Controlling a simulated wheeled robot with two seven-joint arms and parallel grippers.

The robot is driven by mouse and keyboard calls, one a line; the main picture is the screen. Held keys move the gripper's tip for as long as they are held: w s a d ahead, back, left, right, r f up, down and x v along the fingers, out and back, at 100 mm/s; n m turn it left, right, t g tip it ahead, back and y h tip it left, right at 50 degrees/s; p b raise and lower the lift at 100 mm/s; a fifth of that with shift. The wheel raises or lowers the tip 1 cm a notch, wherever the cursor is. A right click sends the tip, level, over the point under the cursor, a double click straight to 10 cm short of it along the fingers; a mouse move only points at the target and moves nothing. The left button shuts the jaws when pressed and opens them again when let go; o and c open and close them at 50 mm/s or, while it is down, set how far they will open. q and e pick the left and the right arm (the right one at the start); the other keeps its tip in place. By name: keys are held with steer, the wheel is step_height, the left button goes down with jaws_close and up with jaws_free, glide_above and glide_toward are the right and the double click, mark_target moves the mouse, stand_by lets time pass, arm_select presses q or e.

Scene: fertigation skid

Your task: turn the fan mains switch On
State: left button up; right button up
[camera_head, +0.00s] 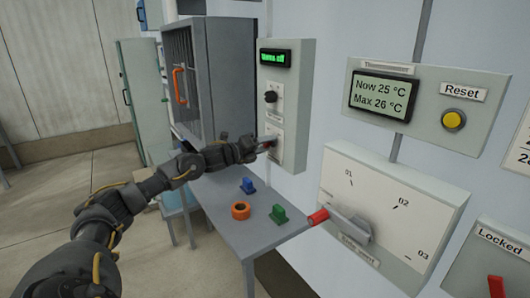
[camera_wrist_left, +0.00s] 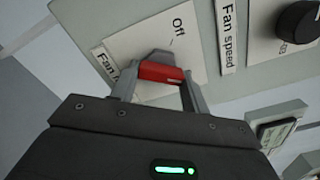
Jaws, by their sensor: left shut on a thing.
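The fan mains switch has a red handle (camera_wrist_left: 160,72) on a white plate (camera_wrist_left: 118,42) in the left wrist view. An "Off" mark shows on this plate, and a label beginning "Fan" is partly covered. My left gripper (camera_wrist_left: 160,88) is shut on the red handle, one finger on each side. In the head view my left gripper (camera_head: 268,144) is at the lower plate of the narrow grey wall box (camera_head: 292,120) and hides most of the switch. I cannot read any On mark. My right gripper is not in view.
A black fan speed knob (camera_head: 270,96) sits just above the switch, under a green-lit display (camera_head: 274,58). A grey table (camera_head: 218,205) below holds an orange ring (camera_head: 241,210), a blue piece (camera_head: 248,186) and a green piece (camera_head: 279,214). A large selector lever (camera_head: 350,225) is at right.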

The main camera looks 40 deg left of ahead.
arm_select(q)
steer(key=shift+f+m+b, duration=0.15)
steer(key=shift+m+b, duration=0.25)
steer(key=shift+m, duration=0.2)
steer(key=shift+m+b, duration=0.3)
steer(key=shift+m, duration=0.1)
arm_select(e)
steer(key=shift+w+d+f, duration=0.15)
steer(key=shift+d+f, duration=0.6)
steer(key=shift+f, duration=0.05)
arm_select(q)
steer(key=o, duration=1)
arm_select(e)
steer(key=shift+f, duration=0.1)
